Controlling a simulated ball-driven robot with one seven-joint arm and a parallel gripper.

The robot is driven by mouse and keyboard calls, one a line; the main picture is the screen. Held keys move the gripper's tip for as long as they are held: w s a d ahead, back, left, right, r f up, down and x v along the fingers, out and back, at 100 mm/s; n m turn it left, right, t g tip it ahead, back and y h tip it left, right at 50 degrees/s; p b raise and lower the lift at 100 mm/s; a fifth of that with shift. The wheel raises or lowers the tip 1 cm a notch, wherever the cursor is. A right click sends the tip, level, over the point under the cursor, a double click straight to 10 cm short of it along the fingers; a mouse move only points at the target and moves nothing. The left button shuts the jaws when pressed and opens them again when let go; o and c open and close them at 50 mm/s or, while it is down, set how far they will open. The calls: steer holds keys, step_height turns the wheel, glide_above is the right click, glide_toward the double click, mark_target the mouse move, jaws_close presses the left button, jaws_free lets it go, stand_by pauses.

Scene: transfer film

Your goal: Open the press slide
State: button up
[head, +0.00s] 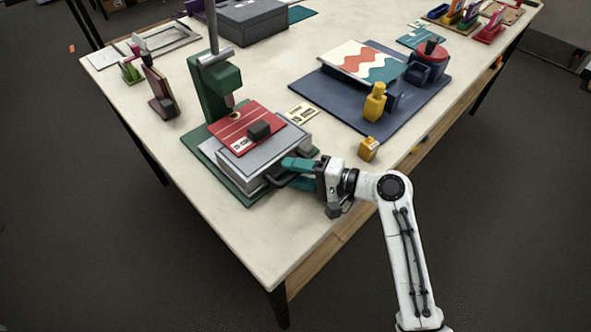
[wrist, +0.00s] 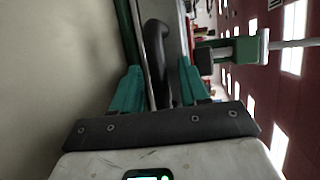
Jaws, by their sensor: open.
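The green press (head: 222,88) stands on the near left part of the table with its base plate. Its grey slide (head: 262,153) lies under the press head and carries a red card (head: 240,130) with a dark block (head: 259,130) on it. A black handle (head: 277,182) is on the slide's front side. My gripper (head: 290,172) is at the handle with its teal fingers open. In the wrist view the handle (wrist: 160,55) stands between the two spread fingers. I cannot tell whether either finger touches it.
A dark blue board (head: 415,100) with a wavy-patterned screen stands to the right. A yellow bottle (head: 375,101) is on it, and a small orange-yellow block (head: 369,148) stands near the table edge. A small printed card (head: 303,115) lies behind the slide. The near table corner (head: 270,255) is clear.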

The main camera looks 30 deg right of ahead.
steer(key=shift+w+a, duration=0.1)
steer(key=shift+c, duration=0.2)
jaws_close()
stand_by(0.5)
